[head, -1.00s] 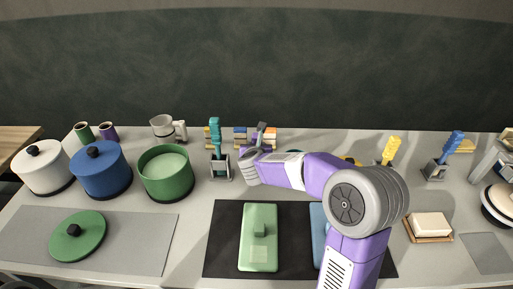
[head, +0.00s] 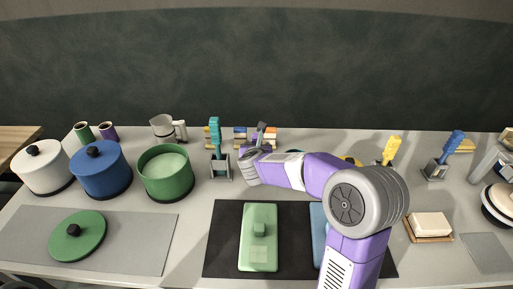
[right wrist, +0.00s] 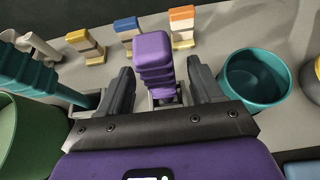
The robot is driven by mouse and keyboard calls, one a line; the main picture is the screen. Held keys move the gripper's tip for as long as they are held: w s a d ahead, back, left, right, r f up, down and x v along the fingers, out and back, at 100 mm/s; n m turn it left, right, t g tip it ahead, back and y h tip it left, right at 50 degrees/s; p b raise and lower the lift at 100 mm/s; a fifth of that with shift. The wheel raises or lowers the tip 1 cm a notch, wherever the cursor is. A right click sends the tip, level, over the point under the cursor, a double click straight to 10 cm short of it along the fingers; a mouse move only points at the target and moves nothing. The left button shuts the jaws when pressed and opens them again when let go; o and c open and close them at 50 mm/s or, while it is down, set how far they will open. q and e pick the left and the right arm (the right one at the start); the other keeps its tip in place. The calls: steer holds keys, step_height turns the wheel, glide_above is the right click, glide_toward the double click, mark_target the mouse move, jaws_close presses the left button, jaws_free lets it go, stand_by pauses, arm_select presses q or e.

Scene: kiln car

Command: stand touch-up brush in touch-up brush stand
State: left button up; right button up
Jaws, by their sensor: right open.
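A brush with a ribbed purple handle (right wrist: 154,62) is upright between the fingers of my right gripper (right wrist: 160,66) in the right wrist view. The gripper is open, with a gap on each side of the handle. The brush's lower end seems to be in a small grey stand, mostly hidden by the gripper. In the head view my right gripper (head: 259,143) is at the back of the counter and largely hides this brush. A teal brush (head: 215,135) stands in a grey stand (head: 221,168) to its left. My left gripper is not in view.
A green pot (head: 166,185) is left of the teal brush. In the wrist view a teal cup (right wrist: 255,80) is close right of the gripper, and several coloured blocks (right wrist: 128,38) are behind. Yellow (head: 391,149) and blue (head: 453,142) brushes stand farther right.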

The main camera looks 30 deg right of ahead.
steer(key=p+v, duration=0.1)
steer(key=v, duration=0.7)
stand_by(1.5)
steer(key=shift+s+a, duration=0.1)
steer(key=p+v, duration=0.2)
steer(key=v, duration=0.5)
steer(key=shift+r, duration=0.15)
steer(key=shift+s+a, duration=0.1)
stand_by(0.6)
